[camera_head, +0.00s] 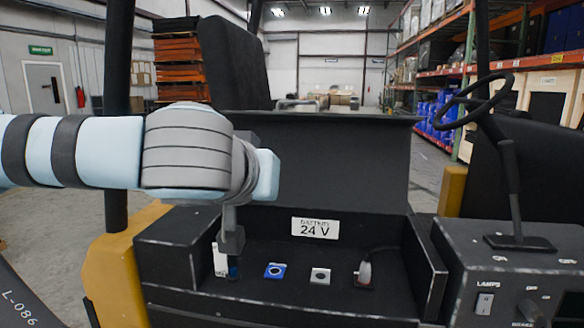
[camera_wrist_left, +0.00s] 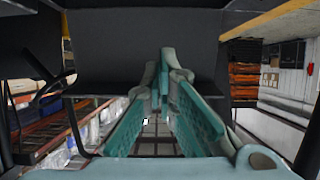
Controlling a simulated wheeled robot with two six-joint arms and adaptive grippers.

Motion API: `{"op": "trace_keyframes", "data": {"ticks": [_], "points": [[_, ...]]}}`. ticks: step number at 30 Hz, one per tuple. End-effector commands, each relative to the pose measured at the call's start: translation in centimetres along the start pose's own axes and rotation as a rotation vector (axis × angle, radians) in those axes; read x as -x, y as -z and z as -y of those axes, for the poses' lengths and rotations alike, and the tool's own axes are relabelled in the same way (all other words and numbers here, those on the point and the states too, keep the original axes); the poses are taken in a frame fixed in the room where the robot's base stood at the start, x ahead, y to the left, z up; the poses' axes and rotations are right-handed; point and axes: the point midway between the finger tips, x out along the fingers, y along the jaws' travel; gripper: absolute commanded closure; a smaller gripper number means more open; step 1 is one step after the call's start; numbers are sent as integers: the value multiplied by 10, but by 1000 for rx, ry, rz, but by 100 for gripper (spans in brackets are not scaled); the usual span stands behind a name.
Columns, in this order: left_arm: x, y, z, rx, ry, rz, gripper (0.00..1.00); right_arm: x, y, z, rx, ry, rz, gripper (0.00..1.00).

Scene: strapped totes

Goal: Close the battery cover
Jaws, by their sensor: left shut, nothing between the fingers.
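The dark battery cover (camera_head: 340,160) stands open and upright behind the battery compartment (camera_head: 300,297) in the head view. A "24 V" label (camera_head: 315,228) is at its lower part. My left gripper (camera_head: 233,268) points down in front of the cover, over the left part of the compartment. It is shut and empty. Its teal fingers (camera_wrist_left: 165,72) come together in the left wrist view, against a dark panel (camera_wrist_left: 105,50) that looks like the cover. Whether the fingertips touch anything is unclear. My left wrist hides the cover's left part. My right gripper is not in view.
In the compartment are a blue socket (camera_head: 275,271), a grey socket (camera_head: 320,276) and a plug with a cable (camera_head: 365,271). A steering wheel (camera_head: 474,102) and a switch console (camera_head: 510,275) stand to the right. A dark seat back (camera_head: 235,65) is behind at left.

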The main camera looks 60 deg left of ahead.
Motion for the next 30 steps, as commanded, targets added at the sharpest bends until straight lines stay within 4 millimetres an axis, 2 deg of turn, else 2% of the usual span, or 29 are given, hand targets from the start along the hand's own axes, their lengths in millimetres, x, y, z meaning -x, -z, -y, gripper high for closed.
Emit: {"op": "trace_keyframes", "data": {"ticks": [4, 9, 11, 14, 16, 17, 18, 20, 21, 23, 24, 27, 30], "points": [[1, -1, -1, 1, 0, 0, 100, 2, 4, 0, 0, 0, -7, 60], [0, -2, -2, -1, -3, 1, 100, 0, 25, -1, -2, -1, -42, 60], [-3, -4, -5, -17, -12, 7, 100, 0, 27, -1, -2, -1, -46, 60], [-28, -15, -24, -126, -75, 48, 100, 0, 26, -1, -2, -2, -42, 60], [-60, -38, -51, -265, -168, 96, 100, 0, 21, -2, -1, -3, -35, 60], [-76, -53, -65, -333, -218, 119, 100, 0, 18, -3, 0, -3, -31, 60], [-98, -78, -85, -423, -291, 149, 100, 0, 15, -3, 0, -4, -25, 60], [-128, -126, -112, -536, -403, 193, 100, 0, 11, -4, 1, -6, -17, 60], [-143, -162, -127, -592, -472, 218, 100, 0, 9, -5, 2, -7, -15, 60], [-159, -220, -144, -650, -555, 255, 100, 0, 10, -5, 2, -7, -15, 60], [-164, -258, -150, -672, -596, 280, 100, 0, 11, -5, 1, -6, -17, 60], [-165, -342, -152, -700, -641, 348, 100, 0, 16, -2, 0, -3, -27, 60], [-153, -410, -144, -710, -638, 426, 100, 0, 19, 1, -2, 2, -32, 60]]}}
